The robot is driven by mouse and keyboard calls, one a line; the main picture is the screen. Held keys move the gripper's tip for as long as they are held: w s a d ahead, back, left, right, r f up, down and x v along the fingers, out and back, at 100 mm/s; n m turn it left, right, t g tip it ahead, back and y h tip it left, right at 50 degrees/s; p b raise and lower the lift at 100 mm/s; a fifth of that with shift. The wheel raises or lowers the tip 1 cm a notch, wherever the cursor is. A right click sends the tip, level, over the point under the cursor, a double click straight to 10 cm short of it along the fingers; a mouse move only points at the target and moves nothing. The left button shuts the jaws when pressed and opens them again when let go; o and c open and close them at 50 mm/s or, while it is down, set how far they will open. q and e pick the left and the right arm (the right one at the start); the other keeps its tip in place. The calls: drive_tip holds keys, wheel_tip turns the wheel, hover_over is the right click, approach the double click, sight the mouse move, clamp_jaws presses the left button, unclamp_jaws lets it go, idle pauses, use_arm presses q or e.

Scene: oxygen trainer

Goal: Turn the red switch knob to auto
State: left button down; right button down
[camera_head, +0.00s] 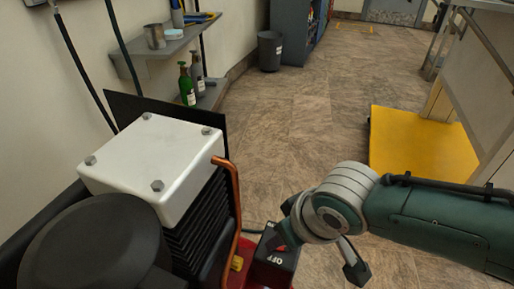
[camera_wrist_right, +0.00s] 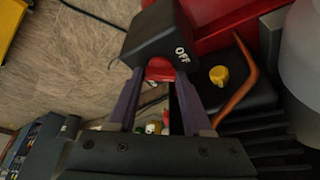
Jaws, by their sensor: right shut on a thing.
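The red switch knob (camera_wrist_right: 160,69) sits on the face of a black switch box (camera_wrist_right: 153,33) marked OFF at one corner. My right gripper (camera_wrist_right: 159,77) is shut on the knob, one finger on each side of it. In the head view, the switch box (camera_head: 277,263) is low in the middle with its OFF mark showing, and my right wrist reaches it from the right. The knob is hidden there. An auto mark cannot be seen in either view. My left gripper is not in view.
A compressor with a white top (camera_head: 155,165), black fins and a copper pipe (camera_head: 235,205) stands left of the switch box. A yellow knob (camera_wrist_right: 219,75) is near the box. A yellow platform (camera_head: 415,145) is at right. The floor between is clear.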

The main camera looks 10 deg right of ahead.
drive_tip(key=shift+s+a+r+m+h+p, duration=0.1)
drive_tip(key=shift+a+m+h+p, duration=0.15)
drive_tip(key=shift+m, duration=0.75)
drive_tip(key=m+h, duration=0.1)
drive_tip(key=m, duration=0.1)
drive_tip(key=shift+a+m, duration=0.1)
drive_tip(key=shift+m, duration=0.3)
drive_tip(key=shift+f+m+h+b, duration=0.2)
drive_tip(key=shift+m+h+b, duration=0.3)
drive_tip(key=shift+m, duration=0.7)
drive_tip(key=shift+a+m+h+b, duration=0.1)
drive_tip(key=shift+m+h+b, duration=0.6)
drive_tip(key=shift+m, duration=0.9)
drive_tip(key=shift+r+g, duration=0.1)
drive_tip(key=shift+g, duration=0.2)
drive_tip(key=shift+c, duration=1.6)
unclamp_jaws()
